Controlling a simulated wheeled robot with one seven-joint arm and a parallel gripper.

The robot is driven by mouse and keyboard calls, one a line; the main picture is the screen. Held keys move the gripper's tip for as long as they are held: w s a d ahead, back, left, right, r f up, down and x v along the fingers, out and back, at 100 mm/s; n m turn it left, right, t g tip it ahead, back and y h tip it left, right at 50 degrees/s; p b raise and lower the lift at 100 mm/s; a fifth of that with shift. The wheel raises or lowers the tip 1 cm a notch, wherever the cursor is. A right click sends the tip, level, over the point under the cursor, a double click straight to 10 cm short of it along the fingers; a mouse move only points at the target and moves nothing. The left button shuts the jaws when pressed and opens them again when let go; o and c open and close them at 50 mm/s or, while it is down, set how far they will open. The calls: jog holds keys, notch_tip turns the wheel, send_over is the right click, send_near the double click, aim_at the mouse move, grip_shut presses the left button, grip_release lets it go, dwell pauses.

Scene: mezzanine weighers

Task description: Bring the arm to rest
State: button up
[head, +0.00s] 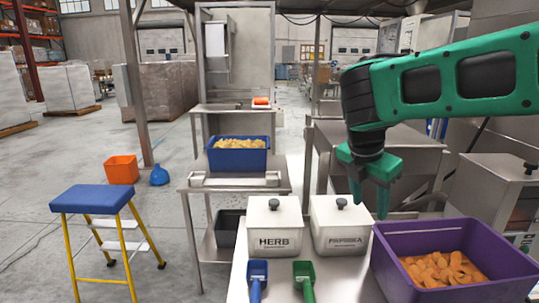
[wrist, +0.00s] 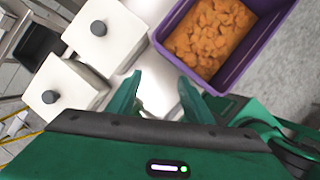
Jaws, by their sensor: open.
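My green arm reaches in from the right in the head view. The white paprika box (head: 340,222) and the white herb box (head: 273,227) stand side by side with dark-knobbed lids on.
A blue scoop (head: 257,275) and a green scoop (head: 304,275) lie at the table's front. A blue crate of crisps (head: 237,159) stands on a weigher behind. A blue-topped stool (head: 97,197) and an orange bin (head: 121,169) stand on open floor at the left.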

jog(key=s+d+f+m+g, duration=0.2)
jog(key=s+d+f+m, duration=0.2)
jog(key=s+d+m, duration=0.85)
jog(key=s+d+f+m+y, duration=0.1)
jog(key=s+d+f+m, duration=0.1)
jog(key=s+m, duration=0.5)
jog(key=s+d+f+m+y, duration=0.2)
jog(key=s+f+m, duration=0.2)
jog(key=s+m, duration=0.3)
jog(key=m, duration=0.4)
jog(key=shift+s+d+f+g, duration=0.25)
jog(key=shift+d+f+g, duration=0.05)
jog(key=shift+d+g, duration=0.1)
